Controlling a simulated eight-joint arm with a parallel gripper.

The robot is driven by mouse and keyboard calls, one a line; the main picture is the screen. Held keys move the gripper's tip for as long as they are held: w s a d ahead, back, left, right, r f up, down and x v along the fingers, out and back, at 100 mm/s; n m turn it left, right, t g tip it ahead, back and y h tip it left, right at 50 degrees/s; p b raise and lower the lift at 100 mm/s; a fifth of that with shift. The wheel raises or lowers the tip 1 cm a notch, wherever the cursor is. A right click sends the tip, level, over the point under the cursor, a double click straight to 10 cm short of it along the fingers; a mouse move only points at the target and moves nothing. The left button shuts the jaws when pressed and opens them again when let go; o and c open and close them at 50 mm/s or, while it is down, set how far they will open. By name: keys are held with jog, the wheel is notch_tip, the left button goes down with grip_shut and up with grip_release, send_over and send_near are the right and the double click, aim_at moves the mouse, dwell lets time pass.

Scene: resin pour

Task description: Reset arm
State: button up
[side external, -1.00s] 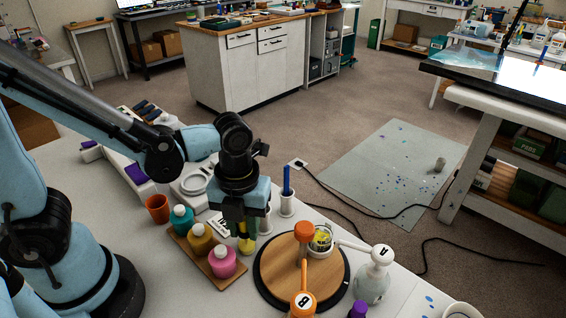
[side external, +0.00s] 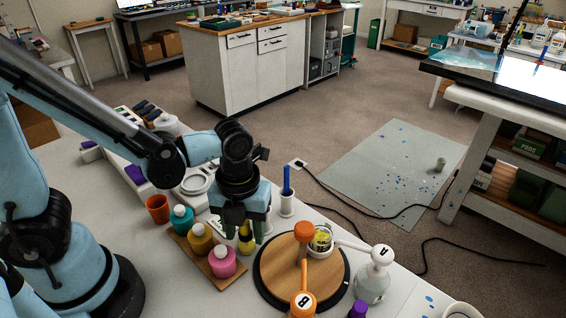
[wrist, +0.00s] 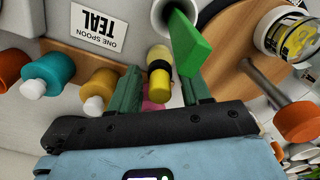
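My gripper (side external: 240,226) points down over the table, with its green fingers apart. In the wrist view my gripper (wrist: 160,88) has a yellow thing with a black band (wrist: 160,53) between the fingers, with gaps on both sides. The yellow thing (side external: 246,244) also shows below my gripper in the side view. A bright green piece (wrist: 190,46) shows by the right finger, in front of a white cup (wrist: 165,12). I cannot tell whether it is part of the finger.
Teal (side external: 181,220), yellow (side external: 200,243) and pink (side external: 222,263) bottles stand on a wooden tray left of my gripper. A round wooden turntable (side external: 273,268) and pump bottle A (side external: 374,280) are to the right. A white holder (side external: 287,206) is close behind.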

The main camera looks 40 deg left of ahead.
jog(key=shift+o, duration=0.6)
jog(key=shift+r, duration=0.1)
jog(key=shift+r, duration=3.7)
